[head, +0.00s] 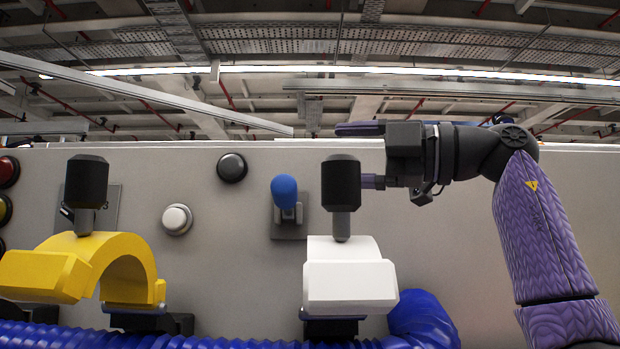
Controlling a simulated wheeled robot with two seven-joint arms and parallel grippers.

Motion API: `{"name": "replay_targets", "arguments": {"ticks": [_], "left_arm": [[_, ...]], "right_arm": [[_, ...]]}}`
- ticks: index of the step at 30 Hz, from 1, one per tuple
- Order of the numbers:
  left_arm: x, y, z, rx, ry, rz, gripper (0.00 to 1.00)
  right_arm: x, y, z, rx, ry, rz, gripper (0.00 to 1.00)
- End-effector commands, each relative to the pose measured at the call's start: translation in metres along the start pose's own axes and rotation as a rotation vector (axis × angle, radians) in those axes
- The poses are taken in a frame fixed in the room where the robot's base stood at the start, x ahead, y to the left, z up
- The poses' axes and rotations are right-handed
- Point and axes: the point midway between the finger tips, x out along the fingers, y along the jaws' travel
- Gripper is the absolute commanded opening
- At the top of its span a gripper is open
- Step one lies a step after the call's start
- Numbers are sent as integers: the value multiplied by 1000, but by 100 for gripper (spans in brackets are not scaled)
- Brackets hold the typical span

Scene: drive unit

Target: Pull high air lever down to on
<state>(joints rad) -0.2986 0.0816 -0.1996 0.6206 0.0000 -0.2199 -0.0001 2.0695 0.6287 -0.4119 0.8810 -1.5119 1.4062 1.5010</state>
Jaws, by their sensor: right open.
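Three levers show on the grey panel (225,270); I cannot tell by any label which one is the high air lever. A white lever (349,281) has an upright black knob (340,184) on a grey stem. A yellow lever (75,265) at the left has a similar upright black knob (86,181). A small blue-tipped lever (284,192) stands between them, tip up. My right gripper (353,155) points left at the height of the white lever's knob, open, one finger above the other. The lower fingertip is hidden behind the knob; contact is unclear. My left gripper is not in view.
A black button (232,168) and a white button (177,219) sit left of the blue-tipped lever. Red (8,171) and yellow (4,209) buttons are at the left edge. A blue ribbed hose (225,341) runs along the bottom. The panel right of the white lever is bare.

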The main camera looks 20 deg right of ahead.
Motion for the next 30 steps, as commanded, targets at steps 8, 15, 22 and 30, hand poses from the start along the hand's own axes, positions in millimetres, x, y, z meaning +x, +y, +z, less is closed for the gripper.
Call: {"name": "replay_targets", "arguments": {"ticks": [8,15,22,30], "left_arm": [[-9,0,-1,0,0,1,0],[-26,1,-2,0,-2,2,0],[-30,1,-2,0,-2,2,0],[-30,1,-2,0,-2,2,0]], "right_arm": [[30,-31,20,-5,-94,-162,83],[83,-37,25,-5,-92,-159,83],[99,-41,27,-5,-93,-155,83],[98,-42,27,-5,-93,-154,62]]}}
